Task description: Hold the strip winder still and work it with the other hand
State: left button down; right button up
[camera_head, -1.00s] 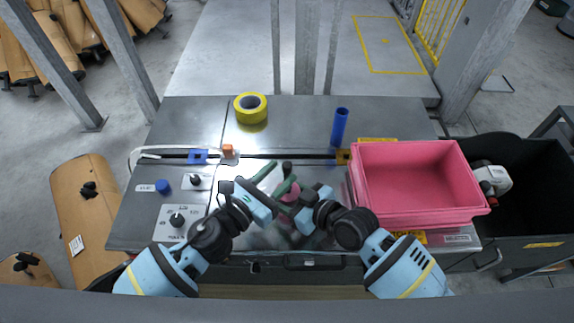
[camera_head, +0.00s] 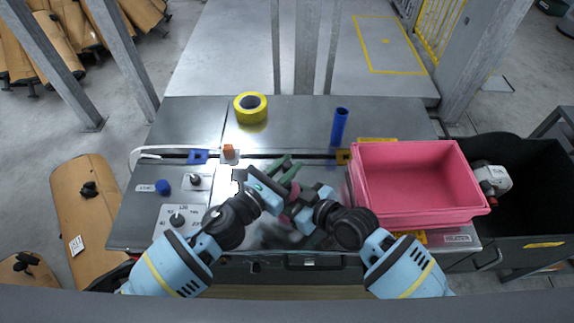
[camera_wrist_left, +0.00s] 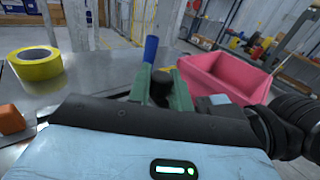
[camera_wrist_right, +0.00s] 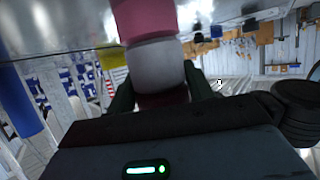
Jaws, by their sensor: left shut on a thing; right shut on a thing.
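The strip winder is mostly hidden by my grippers; a pink part of it (camera_head: 294,191) shows between them at the front middle of the bench. In the right wrist view its pink and grey rounded body (camera_wrist_right: 155,62) stands between the dark green fingers. My right gripper (camera_head: 297,208) is shut on that body. My left gripper (camera_head: 283,172), with green fingers, is just above and beside it. In the left wrist view a black knob (camera_wrist_left: 161,88) sits between the left fingers (camera_wrist_left: 163,92), which are shut on it. How the knob joins the body is hidden.
A yellow tape roll (camera_head: 251,107), an orange block (camera_head: 228,151) and an upright blue tube (camera_head: 339,127) stand behind. A pink bin (camera_head: 415,183) is at the right, a black crate (camera_head: 535,190) beyond it. Knobs (camera_head: 177,219) are at the left.

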pick_arm(q)
jog(key=shift+d+m+g+h, duration=0.1)
jog(key=shift+m+g+h, duration=0.3)
jog(key=shift+h, duration=0.1)
jog(key=m+g+h, duration=0.2)
jog(key=g, duration=0.1)
jog(key=shift+d+m+h, duration=0.3)
jog(key=shift+d+m, duration=0.05)
jog(key=shift+m, duration=0.05)
jog(key=m+g+h, duration=0.1)
jog(key=g, duration=0.1)
jog(key=d+m+g+h, duration=0.1)
jog(key=m+g, duration=0.1)
jog(key=g, duration=0.1)
jog(key=shift+s+m+g, duration=0.1)
jog(key=shift+m+g, duration=0.2)
jog(key=shift+s+d+m+g, duration=0.2)
jog(key=shift+m+g, duration=0.6)
jog(key=shift+g, duration=0.5)
jog(key=shift+s+d+m+g, duration=0.15)
jog(key=shift+m+g, duration=0.65)
jog(key=shift+g, duration=0.5)
jog(key=shift+s+d+m+g, duration=0.2)
jog(key=shift+m+g, duration=0.6)
jog(key=shift+g, duration=0.5)
jog(key=shift+s+m+g, duration=0.1)
jog(key=shift+m+g, duration=0.2)
jog(key=c, duration=1.3)
grip_release()
